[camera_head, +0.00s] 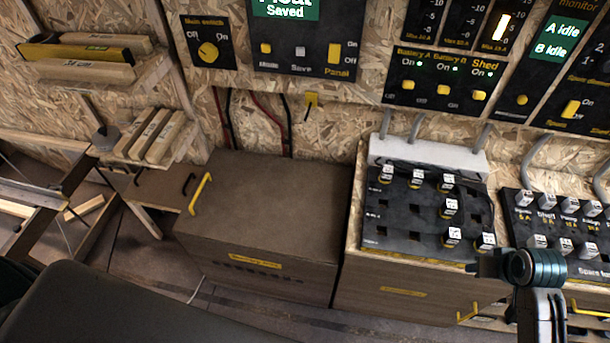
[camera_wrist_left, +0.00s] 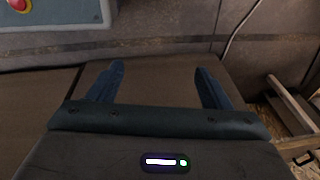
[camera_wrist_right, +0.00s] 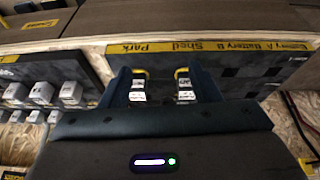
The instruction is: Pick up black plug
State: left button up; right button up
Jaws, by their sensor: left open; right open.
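Several black plugs with white labels and yellow rings sit in a black socket board (camera_head: 400,215) on the right-hand box in the head view. Two front ones are a plug (camera_head: 452,237) and another plug (camera_head: 485,242) at the board's front right corner. My right gripper (camera_head: 484,263) is just in front of that corner; its fingers are hard to make out there. In the right wrist view my right gripper (camera_wrist_right: 160,75) is open, with two labelled plugs, one (camera_wrist_right: 138,88) and another (camera_wrist_right: 184,90), showing between its fingers. My left gripper (camera_wrist_left: 160,75) is open and empty in the left wrist view.
A second board (camera_head: 550,225) with several grey-white plugs stands at the right. A closed brown box (camera_head: 270,205) with a bare top is left of the socket board. Grey conduits (camera_head: 415,128) rise behind the sockets to wall panels. Wooden blocks (camera_head: 150,135) lie on a left shelf.

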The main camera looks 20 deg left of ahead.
send_near(489, 240)
jog(key=shift+m, duration=0.3)
jog(key=p+x, duration=0.1)
jog(key=x, duration=0.4)
jog(key=shift+w+f, duration=0.2)
jog(key=shift+f, duration=0.05)
jog(key=shift+w+f, duration=0.2)
jog(key=shift+f, duration=0.3)
jog(key=p+x, duration=0.1)
jog(key=x, duration=0.2)
jog(key=shift+f+p, duration=0.2)
jog(key=shift+p, duration=0.1)
jog(key=shift+w+f, duration=0.2)
jog(key=shift+f, duration=0.3)
pick_arm(q)
jog(key=s+f, duration=0.6)
jog(key=s, duration=0.7)
jog(key=shift+a+f+g, duration=0.15)
jog(key=shift+f+g, duration=0.25)
pick_arm(e)
jog(key=c, duration=1.1)
jog(key=shift+r, duration=0.1)
